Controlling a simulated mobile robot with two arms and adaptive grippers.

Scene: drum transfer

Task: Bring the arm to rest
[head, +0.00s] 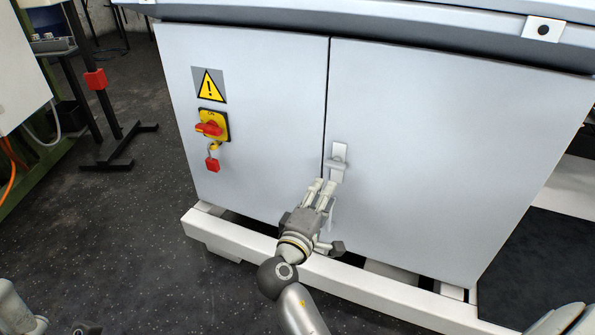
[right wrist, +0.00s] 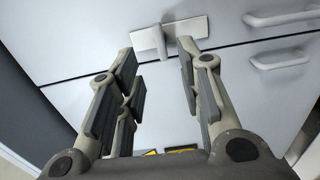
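My right gripper (head: 322,189) is in front of the grey cabinet (head: 440,150), just below a pale door latch (head: 338,155) by the seam between its two doors. In the right wrist view my right gripper (right wrist: 156,56) has its fingers spread, with nothing between them. A latch plate with a short lever (right wrist: 168,38) lies beyond the fingertips, and I see no grip on it. Grey parts at the bottom left edge of the head view look like my own left arm; no left fingers can be made out.
A red-and-yellow switch (head: 211,125) and a warning sign (head: 209,84) are on the left door. A white base rail (head: 350,290) runs along the cabinet's foot. A black stand (head: 115,145) is at the left. Dark floor (head: 120,230) lies clear between.

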